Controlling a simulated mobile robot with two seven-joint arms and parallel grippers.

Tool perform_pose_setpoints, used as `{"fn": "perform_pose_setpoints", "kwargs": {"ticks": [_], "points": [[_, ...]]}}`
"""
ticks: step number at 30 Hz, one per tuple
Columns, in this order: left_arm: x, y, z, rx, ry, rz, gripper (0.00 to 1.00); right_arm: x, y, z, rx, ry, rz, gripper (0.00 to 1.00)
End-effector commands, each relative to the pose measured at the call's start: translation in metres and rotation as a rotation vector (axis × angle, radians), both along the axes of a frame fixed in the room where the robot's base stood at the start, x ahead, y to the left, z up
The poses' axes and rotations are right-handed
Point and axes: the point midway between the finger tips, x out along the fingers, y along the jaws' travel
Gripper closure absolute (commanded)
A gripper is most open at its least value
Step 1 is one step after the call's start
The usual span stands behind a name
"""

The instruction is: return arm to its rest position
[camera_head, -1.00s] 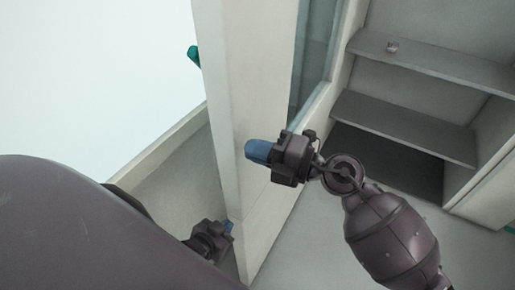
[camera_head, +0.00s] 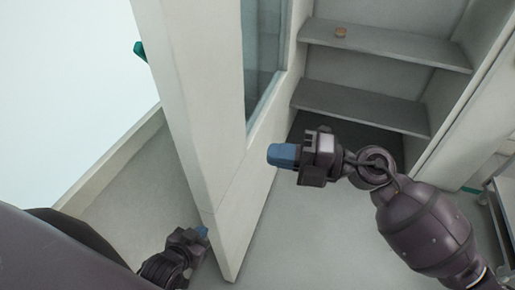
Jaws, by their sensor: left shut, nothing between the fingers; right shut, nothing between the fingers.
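My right gripper (camera_head: 283,155) has blue fingertips and is shut and empty. It is held in the air in the middle of the view, in front of the door with a glass pane, its fingers pointing left. My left gripper (camera_head: 202,232) is low in the view, left of the door's lower edge. Only its blue tips and part of its wrist show, and it is shut with nothing visible in it.
A white door (camera_head: 205,120) with a glass pane (camera_head: 264,60) stands open between my grippers. Behind it are grey shelves (camera_head: 360,103) with a small brown object (camera_head: 341,32) on the upper one. A green handle (camera_head: 140,50) shows at the door's far side. Grey floor (camera_head: 290,240) lies clear below.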

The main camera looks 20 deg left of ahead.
Motion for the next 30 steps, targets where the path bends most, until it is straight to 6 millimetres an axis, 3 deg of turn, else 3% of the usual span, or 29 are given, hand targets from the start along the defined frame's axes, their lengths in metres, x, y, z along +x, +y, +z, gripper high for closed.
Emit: {"fn": "perform_pose_setpoints", "kwargs": {"ticks": [5, 13, 17, 20, 22, 25, 28, 30], "points": [[0.0, 0.0, -0.002, 0.0, 0.0, 0.0, 1.0, 0.0, -0.01, 0.0, 0.0, 0.0, 0.001, 1.0], [-0.003, 0.0, -0.003, -0.001, 0.005, 0.001, 1.0, 0.005, -0.01, 0.003, 0.023, -0.03, -0.027, 1.0], [-0.006, 0.0, -0.004, -0.001, 0.01, 0.003, 1.0, 0.018, -0.01, 0.021, 0.122, -0.013, -0.114, 1.0], [-0.007, 0.001, -0.005, -0.001, 0.013, 0.003, 1.0, 0.039, -0.017, 0.049, 0.236, 0.032, -0.219, 1.0], [-0.007, 0.001, -0.005, -0.001, 0.013, 0.003, 1.0, 0.056, -0.026, 0.066, 0.317, 0.08, -0.301, 1.0], [-0.007, 0.0, -0.005, -0.002, 0.012, 0.003, 1.0, 0.079, -0.046, 0.077, 0.418, 0.182, -0.433, 1.0], [-0.006, 0.0, -0.004, -0.001, 0.011, 0.003, 1.0, 0.102, -0.075, 0.073, 0.505, 0.319, -0.581, 1.0], [-0.005, 0.0, -0.004, -0.001, 0.01, 0.003, 1.0, 0.117, -0.101, 0.06, 0.556, 0.434, -0.697, 1.0]]}}
